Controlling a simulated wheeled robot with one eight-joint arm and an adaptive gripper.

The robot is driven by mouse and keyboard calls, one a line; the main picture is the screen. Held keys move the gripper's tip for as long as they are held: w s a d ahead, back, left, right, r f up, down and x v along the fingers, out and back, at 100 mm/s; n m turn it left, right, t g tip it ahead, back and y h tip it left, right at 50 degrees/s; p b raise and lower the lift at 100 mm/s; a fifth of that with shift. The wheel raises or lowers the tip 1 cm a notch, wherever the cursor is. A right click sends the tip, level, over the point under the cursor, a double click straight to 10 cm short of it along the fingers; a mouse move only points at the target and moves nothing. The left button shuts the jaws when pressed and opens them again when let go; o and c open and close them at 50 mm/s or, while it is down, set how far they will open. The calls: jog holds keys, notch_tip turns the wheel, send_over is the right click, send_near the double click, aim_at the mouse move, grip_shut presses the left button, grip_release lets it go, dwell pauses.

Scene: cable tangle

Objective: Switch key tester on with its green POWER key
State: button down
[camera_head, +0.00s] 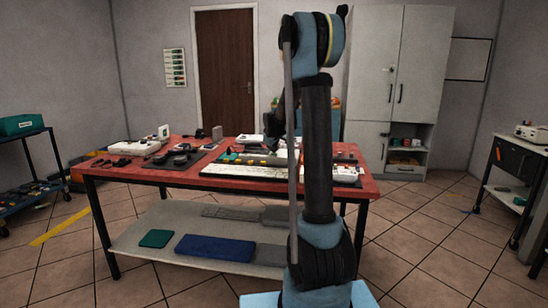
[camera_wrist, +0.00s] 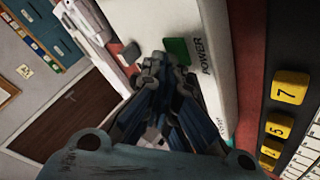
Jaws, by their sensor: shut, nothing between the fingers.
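The green POWER key (camera_wrist: 176,50) shows in the wrist view on a white housing (camera_wrist: 215,22) with the word POWER printed beside it. Its lower edge is partly covered by my fingers. My gripper (camera_wrist: 160,62) is shut and empty, with its fingertips right at the green key in the picture. I cannot tell whether they touch it. Yellow number keys (camera_wrist: 290,85) sit on a dark panel to the right. In the head view my arm covers part of the table, and the green key cannot be made out there.
The red table (camera_head: 120,172) holds a white keyboard-like strip (camera_head: 240,171), a white power strip (camera_head: 133,147) and other small devices. A lower shelf (camera_head: 150,218) carries a blue flat item (camera_head: 215,247) and a green one (camera_head: 156,238). A small grey block (camera_wrist: 130,53) lies near my fingers.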

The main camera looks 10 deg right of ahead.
aim_at(273, 154)
jog(key=shift+f, duration=0.2)
jog(key=shift+r, duration=0.15)
dwell(0.3)
jog(key=shift+r, duration=0.7)
jog(key=shift+r, duration=0.1)
notch_tip(273, 154, up, 6)
jog(key=shift+f, duration=0.1)
dwell(0.5)
jog(key=shift+s, duration=0.1)
